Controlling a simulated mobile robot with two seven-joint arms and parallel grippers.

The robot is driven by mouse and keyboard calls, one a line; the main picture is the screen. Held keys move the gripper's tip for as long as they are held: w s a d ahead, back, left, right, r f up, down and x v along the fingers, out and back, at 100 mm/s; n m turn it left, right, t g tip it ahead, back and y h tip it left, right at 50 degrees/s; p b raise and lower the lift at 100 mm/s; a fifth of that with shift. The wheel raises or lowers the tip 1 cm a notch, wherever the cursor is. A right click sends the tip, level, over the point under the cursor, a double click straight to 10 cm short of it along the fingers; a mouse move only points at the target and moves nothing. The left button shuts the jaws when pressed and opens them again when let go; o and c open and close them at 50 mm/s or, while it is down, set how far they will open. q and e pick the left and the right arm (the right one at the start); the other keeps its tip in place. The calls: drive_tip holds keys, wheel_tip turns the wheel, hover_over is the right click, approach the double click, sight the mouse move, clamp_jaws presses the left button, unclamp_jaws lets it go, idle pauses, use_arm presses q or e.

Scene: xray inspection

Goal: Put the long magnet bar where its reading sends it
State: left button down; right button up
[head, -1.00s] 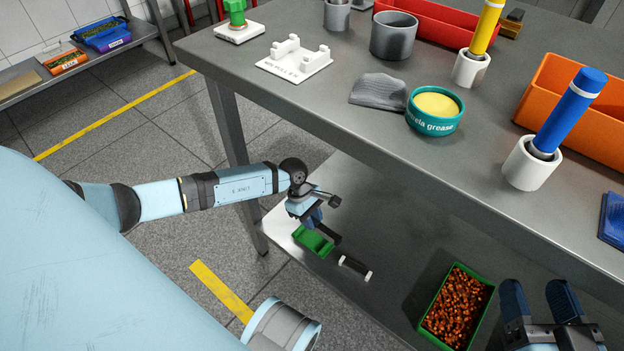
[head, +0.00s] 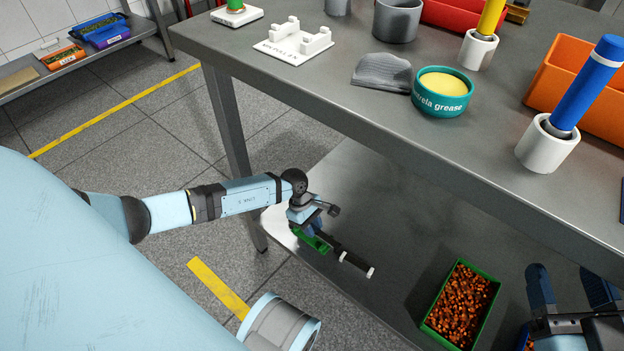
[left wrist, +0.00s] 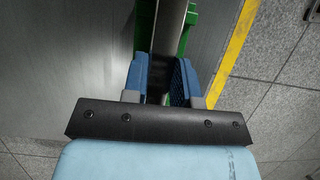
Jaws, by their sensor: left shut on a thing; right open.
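The bar sticks out beyond the tray to the lower right. The left wrist view shows the bar (left wrist: 167,30) running away between the two blue fingers (left wrist: 163,85), with green tray edges (left wrist: 188,28) beside it. The gripper hides part of bar and tray, and I cannot tell whether the bar is lifted. My right gripper (head: 568,280) is open and empty at the lower right.
The lower shelf (head: 390,215) also holds a green bin of copper-coloured bits (head: 462,305). The tabletop (head: 330,85) overhangs it, carrying a white cradle (head: 292,42), a grease tub (head: 441,92), a grey cloth (head: 382,73) and a blue cylinder in a white holder (head: 548,146).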

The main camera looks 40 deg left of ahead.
use_arm(q)
drive_tip(key=c, duration=0.9)
unclamp_jaws()
use_arm(e)
drive_tip(key=shift+f, duration=0.55)
use_arm(q)
drive_tip(key=shift+r, duration=0.25)
drive_tip(key=p+v, duration=0.1)
drive_tip(key=v, duration=0.1)
drive_tip(key=shift+a+r+p, duration=0.15)
drive_tip(key=shift+r+p, duration=0.2)
drive_tip(key=shift+r, duration=0.05)
drive_tip(key=p+v, duration=0.1)
drive_tip(key=v, duration=0.2)
drive_tip(key=shift+a+r+p, duration=0.1)
drive_tip(key=shift+r+p, duration=0.15)
drive_tip(key=shift+p, duration=0.05)
drive_tip(key=shift+a+r, duration=0.2)
drive_tip(key=shift+r, duration=0.15)
use_arm(e)
drive_tip(key=m, duration=0.1)
drive_tip(key=s+a+m+g, duration=0.1)
drive_tip(key=shift+s+f+m+h, duration=0.15)
drive_tip(key=shift+s+m+h, duration=0.1)
drive_tip(key=shift+m+h, duration=0.15)
drive_tip(key=shift+w, duration=0.1)
use_arm(q)
drive_tip(key=shift+s, duration=0.1)
